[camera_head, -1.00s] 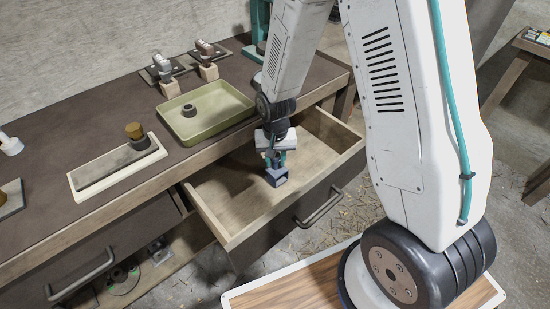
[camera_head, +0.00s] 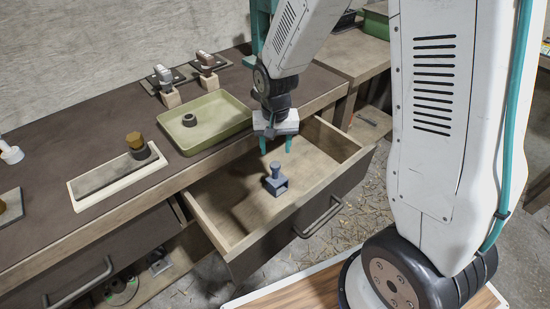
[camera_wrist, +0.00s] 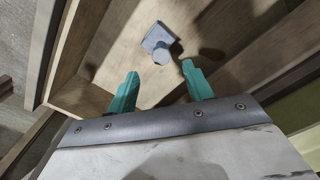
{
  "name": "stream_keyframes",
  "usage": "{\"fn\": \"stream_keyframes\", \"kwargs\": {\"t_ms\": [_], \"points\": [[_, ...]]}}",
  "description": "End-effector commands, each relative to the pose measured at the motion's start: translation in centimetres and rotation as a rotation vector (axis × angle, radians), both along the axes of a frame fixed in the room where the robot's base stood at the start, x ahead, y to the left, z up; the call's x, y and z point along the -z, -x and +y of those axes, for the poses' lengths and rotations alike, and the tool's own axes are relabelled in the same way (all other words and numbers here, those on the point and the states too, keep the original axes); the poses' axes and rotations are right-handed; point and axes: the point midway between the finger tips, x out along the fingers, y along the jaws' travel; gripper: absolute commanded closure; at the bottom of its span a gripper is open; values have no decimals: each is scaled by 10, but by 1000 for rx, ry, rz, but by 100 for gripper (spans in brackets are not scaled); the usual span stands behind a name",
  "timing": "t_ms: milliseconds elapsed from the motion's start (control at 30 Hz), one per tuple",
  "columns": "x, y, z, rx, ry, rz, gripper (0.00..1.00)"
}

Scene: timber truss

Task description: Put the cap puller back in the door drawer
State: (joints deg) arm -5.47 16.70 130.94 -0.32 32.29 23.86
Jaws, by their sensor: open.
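The cap puller (camera_head: 276,181), a small blue-grey tool with a square base and a knobbed stem, stands upright on the floor of the open drawer (camera_head: 240,229). It also shows in the wrist view (camera_wrist: 158,45), just beyond my fingertips. My gripper (camera_head: 276,147) is open and empty, with its teal fingers apart above and behind the cap puller. In the wrist view my gripper (camera_wrist: 158,70) has a finger to each side of the puller's line, touching nothing. Nothing else is seen in the drawer.
A green tray (camera_head: 232,104) with a dark ring (camera_head: 189,120) sits on the bench above the drawer. A pale-framed board (camera_head: 104,181) with a brown-topped piece lies to the left. A closed drawer with a handle (camera_head: 82,286) is at lower left.

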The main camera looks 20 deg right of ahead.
Motion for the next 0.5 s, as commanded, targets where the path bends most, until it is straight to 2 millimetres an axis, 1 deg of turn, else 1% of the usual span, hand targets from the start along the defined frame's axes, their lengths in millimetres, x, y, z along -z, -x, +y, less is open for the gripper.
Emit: {"fn": "stream_keyframes", "kwargs": {"t_ms": [33,100,367,433,467,500], "points": [[-8,-1,0,0,0,-2,49],[-16,-1,0,0,0,-2,49],[-28,1,0,-2,0,-2,49],[-38,5,-2,-10,0,-6,49],[-45,8,-3,-15,-1,-11,49],[-56,13,-5,-24,-1,-17,49]]}}
